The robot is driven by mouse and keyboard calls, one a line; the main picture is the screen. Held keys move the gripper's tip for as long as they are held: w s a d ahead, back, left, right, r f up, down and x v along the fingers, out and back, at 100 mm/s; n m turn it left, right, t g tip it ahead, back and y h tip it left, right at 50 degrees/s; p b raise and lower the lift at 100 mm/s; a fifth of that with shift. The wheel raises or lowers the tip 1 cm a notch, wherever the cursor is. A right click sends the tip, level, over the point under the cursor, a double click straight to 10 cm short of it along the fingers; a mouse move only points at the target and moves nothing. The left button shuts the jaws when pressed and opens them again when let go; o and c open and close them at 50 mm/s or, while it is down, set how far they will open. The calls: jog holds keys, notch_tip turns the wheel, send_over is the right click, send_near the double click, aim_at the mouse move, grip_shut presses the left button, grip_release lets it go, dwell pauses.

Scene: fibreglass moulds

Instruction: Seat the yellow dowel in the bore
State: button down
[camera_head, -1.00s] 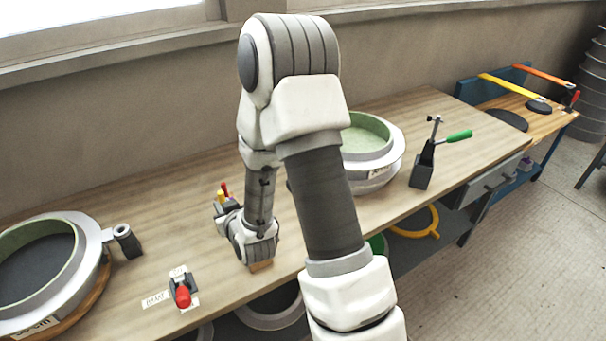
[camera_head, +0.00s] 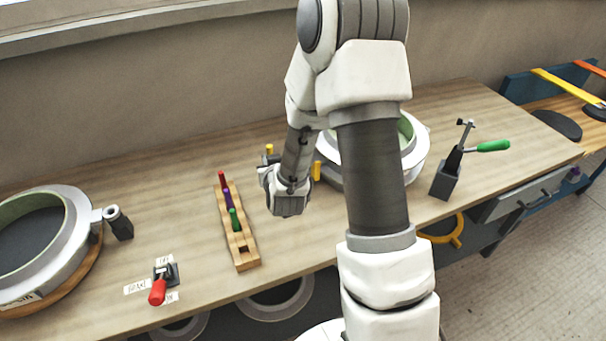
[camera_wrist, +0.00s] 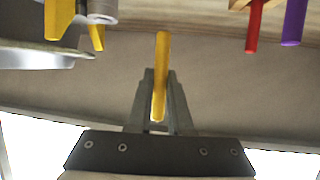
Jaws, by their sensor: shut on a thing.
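My gripper (camera_head: 269,160) is shut on the yellow dowel (camera_head: 269,149) and holds it upright above the bench, right of the peg rack. In the wrist view the dowel (camera_wrist: 161,70) stands between the fingers (camera_wrist: 160,100) with its long end free. A grey cylindrical part (camera_wrist: 103,17) shows at the wrist view's upper left, beside the rim of the right mould (camera_wrist: 40,55). I cannot tell if it holds the bore; its opening is not visible. In the head view my arm hides much of the right mould (camera_head: 414,165).
A wooden rack (camera_head: 247,261) holds red, purple and green pegs. Other yellow parts (camera_wrist: 58,20) stand by the right mould, one also visible in the head view (camera_head: 317,171).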

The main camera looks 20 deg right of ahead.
jog(key=shift+w+d+r+m+g+h+b, duration=1.7)
jog(key=shift+d+m+h, duration=2)
jog(key=shift+d, duration=0.85)
notch_tip(320, 180, down, 10)
jog(key=shift+w+r+b, duration=0.1)
jog(key=shift+b, duration=0.95)
jog(key=c, duration=0.8)
grip_release()
jog(key=shift+d, duration=0.1)
jog(key=shift+c, duration=0.2)
jog(key=shift+s, duration=0.2)
